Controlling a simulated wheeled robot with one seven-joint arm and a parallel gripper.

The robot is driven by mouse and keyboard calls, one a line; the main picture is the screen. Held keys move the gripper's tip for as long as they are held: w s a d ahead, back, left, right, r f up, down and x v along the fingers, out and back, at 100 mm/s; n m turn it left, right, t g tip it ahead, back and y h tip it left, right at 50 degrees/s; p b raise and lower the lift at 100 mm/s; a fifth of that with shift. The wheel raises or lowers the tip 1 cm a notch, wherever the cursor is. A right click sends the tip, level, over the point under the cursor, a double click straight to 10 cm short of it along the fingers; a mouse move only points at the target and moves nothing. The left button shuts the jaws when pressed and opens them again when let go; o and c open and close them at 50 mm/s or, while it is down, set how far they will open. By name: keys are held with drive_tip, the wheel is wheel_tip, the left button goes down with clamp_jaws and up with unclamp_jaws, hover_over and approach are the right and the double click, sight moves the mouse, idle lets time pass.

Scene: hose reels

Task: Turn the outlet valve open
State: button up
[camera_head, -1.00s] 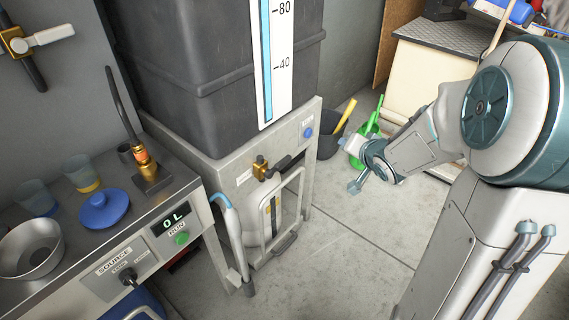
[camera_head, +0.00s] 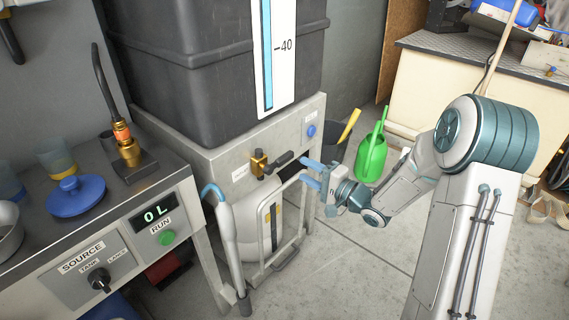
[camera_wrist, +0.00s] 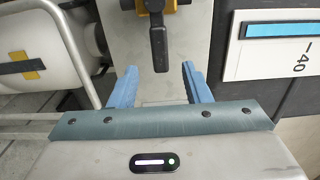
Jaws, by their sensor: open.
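The outlet valve (camera_head: 258,165) is a brass body with a black lever (camera_head: 282,159) on the front of the grey stand under the tank. In the head view the lever points right, toward my gripper (camera_head: 303,172). My gripper is open, with its two blue fingers just right of the lever's end. In the wrist view the black lever (camera_wrist: 158,45) hangs down from the brass body at the top edge. Its end lies between the lines of the fingers, just beyond the fingertips (camera_wrist: 159,68). I see no contact.
The dark tank (camera_head: 200,70) with its level gauge (camera_head: 281,60) rises above the valve. A metal frame with a white cylinder (camera_head: 258,235) stands below. A bench with controls (camera_head: 130,260) is at left. A green watering can (camera_head: 372,150) stands behind my arm.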

sight(287, 160)
drive_tip(key=b+x, duration=0.2)
drive_tip(key=x, duration=0.6)
drive_tip(key=shift+w+a, duration=0.25)
drive_tip(key=shift+a, duration=0.1)
clamp_jaws()
